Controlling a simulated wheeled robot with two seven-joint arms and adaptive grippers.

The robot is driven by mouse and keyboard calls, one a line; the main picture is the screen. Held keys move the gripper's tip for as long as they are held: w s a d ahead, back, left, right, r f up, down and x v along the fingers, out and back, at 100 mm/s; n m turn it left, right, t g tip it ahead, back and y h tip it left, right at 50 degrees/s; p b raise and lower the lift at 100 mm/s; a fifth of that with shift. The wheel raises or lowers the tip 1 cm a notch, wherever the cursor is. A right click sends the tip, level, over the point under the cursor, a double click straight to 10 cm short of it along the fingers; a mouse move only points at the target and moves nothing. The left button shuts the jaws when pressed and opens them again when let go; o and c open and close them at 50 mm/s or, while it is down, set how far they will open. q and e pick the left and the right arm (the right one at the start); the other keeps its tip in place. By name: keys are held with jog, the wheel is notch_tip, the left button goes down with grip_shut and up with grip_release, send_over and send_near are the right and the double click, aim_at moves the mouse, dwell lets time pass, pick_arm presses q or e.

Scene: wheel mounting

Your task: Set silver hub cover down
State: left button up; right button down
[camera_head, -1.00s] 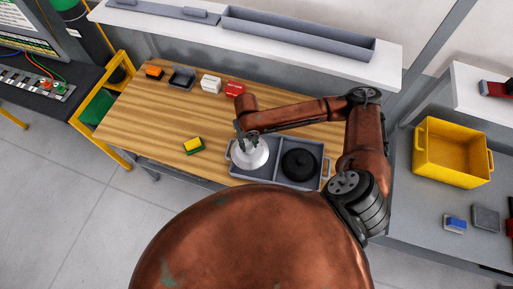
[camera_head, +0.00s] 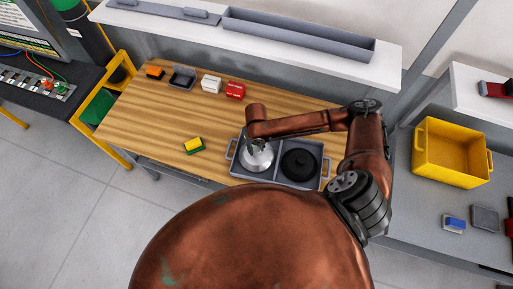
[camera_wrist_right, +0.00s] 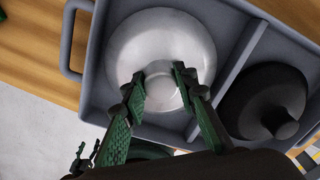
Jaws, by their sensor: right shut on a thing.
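The silver hub cover (camera_head: 259,162) is in the left compartment of the grey two-compartment tray (camera_head: 233,152). In the right wrist view, the shiny round cover (camera_wrist_right: 160,40) lies within the tray walls (camera_wrist_right: 88,75). My right gripper (camera_wrist_right: 160,84) is over the cover, shut on its raised middle part, which the fingers partly hide. Whether the cover's underside touches the tray floor cannot be seen.
A black round cover (camera_head: 300,164) lies in the right compartment, also in the wrist view (camera_wrist_right: 265,100). A yellow-green sponge (camera_head: 194,146) is on the wooden table (camera_head: 145,120). Small red (camera_head: 235,90) and white (camera_head: 211,84) items stand behind. The table left of the tray is mostly clear.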

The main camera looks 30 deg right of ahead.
aim_at(256, 148)
jog(key=c, duration=1.5)
grip_release()
jog(key=shift+f, duration=0.1)
jog(key=shift+c, duration=0.2)
notch_tip(256, 148, up, 12)
jog(key=shift+r, duration=0.2)
